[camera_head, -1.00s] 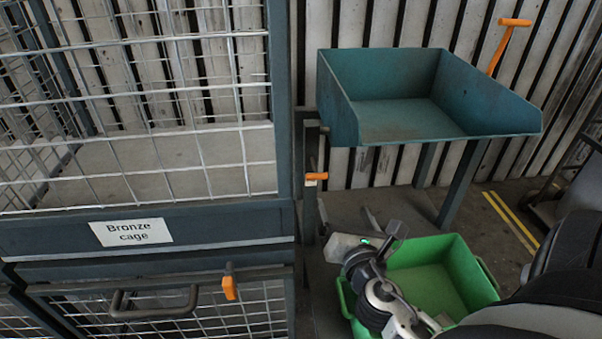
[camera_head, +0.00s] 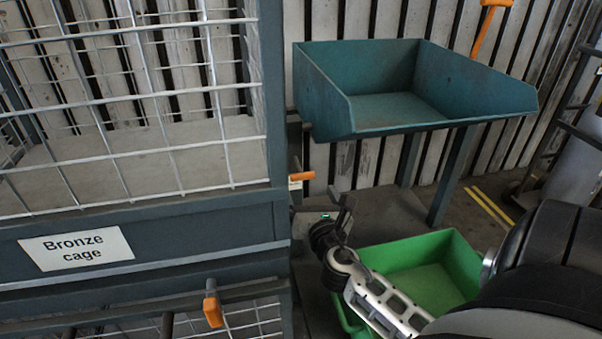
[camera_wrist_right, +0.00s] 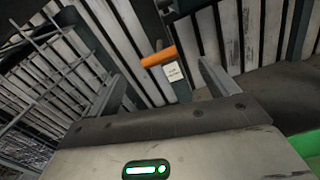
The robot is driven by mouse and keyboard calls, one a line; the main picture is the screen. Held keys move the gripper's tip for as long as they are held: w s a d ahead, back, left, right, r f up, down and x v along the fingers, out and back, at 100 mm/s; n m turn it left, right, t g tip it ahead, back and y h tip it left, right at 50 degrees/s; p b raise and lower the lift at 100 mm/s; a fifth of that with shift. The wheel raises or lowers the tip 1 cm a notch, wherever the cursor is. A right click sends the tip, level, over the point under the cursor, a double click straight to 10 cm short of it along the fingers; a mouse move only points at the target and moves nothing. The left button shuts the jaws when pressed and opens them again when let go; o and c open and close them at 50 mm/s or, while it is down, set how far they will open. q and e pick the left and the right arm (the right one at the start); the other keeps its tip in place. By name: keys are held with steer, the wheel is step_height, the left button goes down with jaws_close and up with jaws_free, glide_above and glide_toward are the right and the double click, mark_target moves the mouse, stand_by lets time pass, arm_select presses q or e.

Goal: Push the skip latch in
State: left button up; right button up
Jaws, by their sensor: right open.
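The skip latch appears to be the small orange handle (camera_head: 301,176) with a white tag, low at the left side of the teal skip (camera_head: 420,115), beside the cage's corner post. In the right wrist view the orange handle (camera_wrist_right: 157,57) sits between and beyond the two fingers, its tag too small to read. My right gripper (camera_head: 338,212) is just below and right of the handle in the head view. In the wrist view the right gripper (camera_wrist_right: 165,88) is open and empty, apart from the handle. My left gripper is not in view.
The mesh cage labelled "Bronze cage" (camera_head: 75,248) stands left, with an orange catch (camera_head: 213,309) on its lower front. A green bin (camera_head: 455,265) sits on the floor under my right arm. An orange lever (camera_head: 487,30) rises behind the skip. Slatted wall stands behind.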

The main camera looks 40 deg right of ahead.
mark_target(304, 179)
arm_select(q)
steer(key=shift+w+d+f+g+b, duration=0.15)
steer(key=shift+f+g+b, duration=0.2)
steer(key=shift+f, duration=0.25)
arm_select(e)
steer(key=x, duration=0.8)
steer(key=shift+w, duration=0.1)
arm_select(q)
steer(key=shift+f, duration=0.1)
